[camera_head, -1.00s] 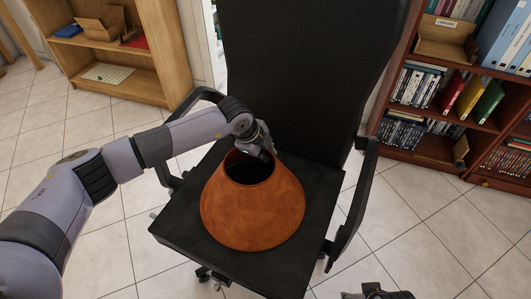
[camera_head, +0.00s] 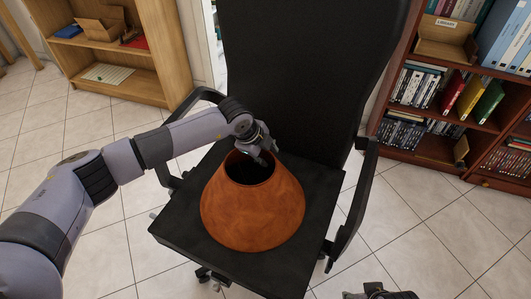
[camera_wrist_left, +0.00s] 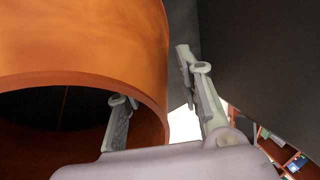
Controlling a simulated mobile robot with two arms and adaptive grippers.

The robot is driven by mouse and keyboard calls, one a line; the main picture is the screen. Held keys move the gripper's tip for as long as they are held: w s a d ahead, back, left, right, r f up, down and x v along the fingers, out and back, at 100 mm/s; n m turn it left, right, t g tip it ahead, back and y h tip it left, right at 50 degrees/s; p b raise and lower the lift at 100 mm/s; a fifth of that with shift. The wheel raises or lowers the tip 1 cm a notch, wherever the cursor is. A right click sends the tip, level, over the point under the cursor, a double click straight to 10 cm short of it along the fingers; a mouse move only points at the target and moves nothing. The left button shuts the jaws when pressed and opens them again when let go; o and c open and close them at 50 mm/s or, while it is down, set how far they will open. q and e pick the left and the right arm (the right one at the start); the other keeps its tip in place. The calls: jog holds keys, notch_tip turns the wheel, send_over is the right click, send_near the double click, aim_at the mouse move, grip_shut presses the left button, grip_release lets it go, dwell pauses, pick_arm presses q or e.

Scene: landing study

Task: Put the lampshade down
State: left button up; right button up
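The lampshade (camera_head: 252,215) is an orange-brown cone, upright with its narrow open end up, resting on the black seat of an office chair (camera_head: 180,225). My left gripper (camera_head: 268,157) is at the back right of its top rim. In the left wrist view, my left gripper (camera_wrist_left: 160,105) is open, with one finger inside the lampshade (camera_wrist_left: 90,45) and the other outside; a gap shows between the outer finger and the wall. My right gripper (camera_head: 378,292) shows only partly at the bottom edge, and its fingers cannot be made out.
The chair's tall backrest (camera_head: 300,75) stands right behind the lampshade, with armrests (camera_head: 352,205) on both sides. A red-brown bookcase (camera_head: 430,105) stands at the right and a light wooden shelf (camera_head: 165,60) at the back left. The tiled floor is clear at the right.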

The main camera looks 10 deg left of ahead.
pick_arm(q)
jog(key=shift+r, duration=0.15)
jog(key=p+v, duration=0.2)
jog(key=v, duration=1)
pick_arm(e)
notch_tip(320, 180, down, 8)
jog(key=shift+s+r, duration=0.15)
jog(key=shift+r, duration=0.1)
pick_arm(q)
jog(key=shift+r, duration=0.1)
pick_arm(e)
jog(key=shift+a, duration=0.1)
